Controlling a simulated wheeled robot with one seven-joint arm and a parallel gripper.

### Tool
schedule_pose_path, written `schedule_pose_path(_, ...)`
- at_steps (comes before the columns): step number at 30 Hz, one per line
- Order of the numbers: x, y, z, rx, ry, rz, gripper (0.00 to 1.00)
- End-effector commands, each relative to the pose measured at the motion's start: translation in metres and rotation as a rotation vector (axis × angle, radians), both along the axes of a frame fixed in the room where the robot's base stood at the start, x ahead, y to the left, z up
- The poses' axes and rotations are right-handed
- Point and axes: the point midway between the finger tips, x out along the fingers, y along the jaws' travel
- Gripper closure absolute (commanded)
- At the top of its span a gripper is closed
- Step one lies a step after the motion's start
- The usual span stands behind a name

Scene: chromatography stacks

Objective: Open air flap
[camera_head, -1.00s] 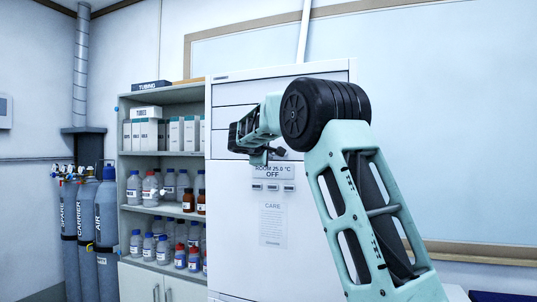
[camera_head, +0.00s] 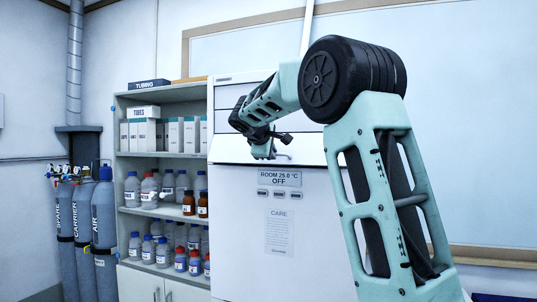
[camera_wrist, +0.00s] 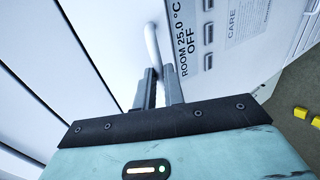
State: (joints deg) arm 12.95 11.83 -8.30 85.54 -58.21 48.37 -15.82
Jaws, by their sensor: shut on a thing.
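The white oven-like cabinet (camera_head: 240,225) stands in front of me, with a panel reading ROOM 25.0 °C OFF (camera_head: 279,178). The pale flap panel (camera_head: 226,148) lies just above this readout. A thin light bar handle (camera_wrist: 152,42) shows in the wrist view beside the readout panel (camera_wrist: 186,45). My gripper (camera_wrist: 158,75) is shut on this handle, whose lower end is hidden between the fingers. In the head view my gripper (camera_head: 268,150) is at the front of the cabinet above the readout. How far the flap stands open I cannot tell.
A shelf of bottles and boxes (camera_head: 165,209) stands left of the cabinet. Gas cylinders (camera_head: 103,215) are farther left. A large whiteboard (camera_head: 470,130) is on the wall behind. My arm crosses the right side of the view.

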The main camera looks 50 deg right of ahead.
Motion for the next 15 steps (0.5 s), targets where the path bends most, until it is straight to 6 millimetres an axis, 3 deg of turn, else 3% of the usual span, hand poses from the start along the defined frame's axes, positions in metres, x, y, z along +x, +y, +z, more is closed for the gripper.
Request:
schedule_pose_path(1,-0.001,0.002,0.012,-0.014,-0.014,0.006,1.00)
schedule_pose_path(6,-0.003,0.007,0.030,-0.019,-0.017,0.008,1.00)
schedule_pose_path(15,-0.006,0.008,0.052,-0.023,-0.016,0.003,1.00)
